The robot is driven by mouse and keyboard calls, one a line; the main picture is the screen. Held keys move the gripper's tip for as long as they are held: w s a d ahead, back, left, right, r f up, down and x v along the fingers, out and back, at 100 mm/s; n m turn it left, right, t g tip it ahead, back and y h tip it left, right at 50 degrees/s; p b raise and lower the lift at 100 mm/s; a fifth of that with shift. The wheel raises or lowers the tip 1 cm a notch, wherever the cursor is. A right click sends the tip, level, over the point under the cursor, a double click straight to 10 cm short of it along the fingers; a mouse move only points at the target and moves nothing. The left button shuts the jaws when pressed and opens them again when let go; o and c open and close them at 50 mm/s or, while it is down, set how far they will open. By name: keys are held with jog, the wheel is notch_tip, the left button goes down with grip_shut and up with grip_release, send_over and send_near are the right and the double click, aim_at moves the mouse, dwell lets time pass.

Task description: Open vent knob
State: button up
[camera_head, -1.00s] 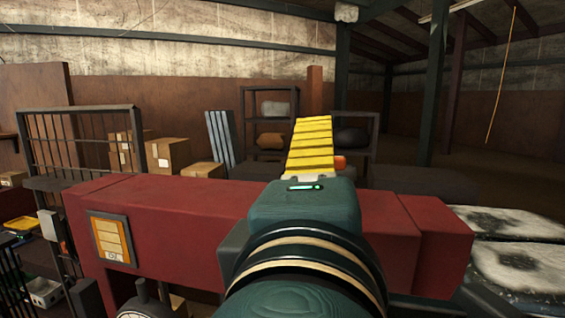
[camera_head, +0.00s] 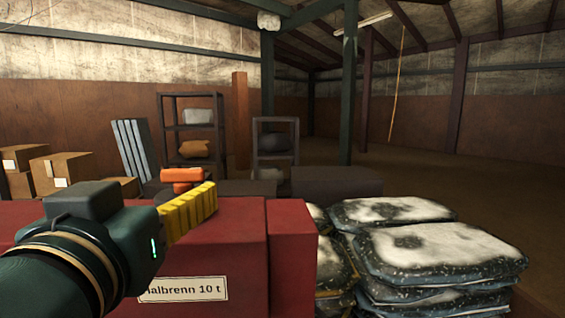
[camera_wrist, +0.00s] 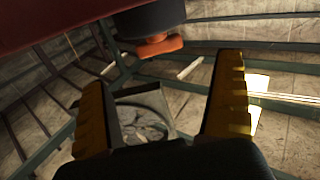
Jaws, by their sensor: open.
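The orange vent knob (camera_head: 182,176) shows just above the red machine body (camera_head: 235,225) in the head view, close to my fingers. In the wrist view, the knob (camera_wrist: 153,46) sits under a dark round fitting (camera_wrist: 150,18), ahead of the gap between my fingers. My gripper (camera_head: 205,195) has yellow ribbed fingers and is near the knob. In the wrist view, my gripper (camera_wrist: 165,72) is open, with nothing visible between the fingers. Whether any finger touches the knob I cannot tell.
Stacked speckled sacks (camera_head: 430,250) stand at the right of the red body. A plate reading "albrenn 10 t" (camera_head: 185,289) is on its front. Boxes (camera_head: 55,172) and shelves (camera_head: 195,130) are behind. The floor at the back right is clear.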

aim_at(181, 175)
jog(key=w+p, duration=0.1)
jog(key=w, duration=0.1)
jog(key=w+p, duration=0.1)
jog(key=w, duration=0.2)
jog(key=w+a+p, duration=0.1)
jog(key=w, duration=0.2)
jog(key=shift+w+a+r, duration=0.1)
jog(key=shift+w+r, duration=0.05)
jog(key=shift+w, duration=0.1)
jog(key=shift+w+a, duration=0.1)
jog(key=shift+w, duration=0.2)
jog(key=c, duration=1.2)
